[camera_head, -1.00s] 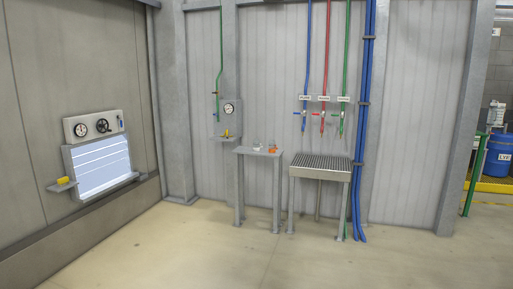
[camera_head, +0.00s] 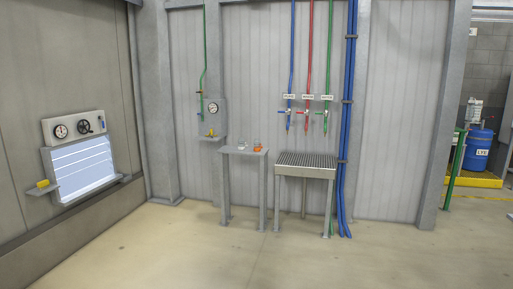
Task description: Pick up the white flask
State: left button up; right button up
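A small clear flask-like vessel (camera_head: 242,146) with a pale bottom stands on the small grey table (camera_head: 231,151) by the far wall. It looks like the white flask, but it is tiny at this distance. Next to it on the right, on the same table, stands a clear vessel with orange contents (camera_head: 257,147). Neither of my grippers shows in the head view.
A grated metal stand (camera_head: 305,166) stands right of the small table, below blue, red and green hoses. A yellow object (camera_head: 211,132) sits on a wall shelf to the left. A gauge panel (camera_head: 74,126) is on the left wall. A blue drum (camera_head: 478,150) stands far right. The floor ahead is clear.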

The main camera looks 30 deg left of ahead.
aim_at(242, 146)
jog(key=i+j+u, duration=0.9)
jog(key=i+u, duration=0.45)
jog(key=i, duration=0.15)
jog(key=i+u, duration=0.1)
jog(key=i, duration=2.15)
jog(key=i+z, duration=0.1)
jog(key=i, duration=0.35)
jog(key=i+j+z, duration=0.1)
jog(key=i, duration=0.4)
jog(key=i+j+z, duration=0.1)
jog(key=i, duration=0.35)
jog(key=i+j+z, duration=0.1)
jog(key=i, duration=0.35)
jog(key=j, duration=0.1)
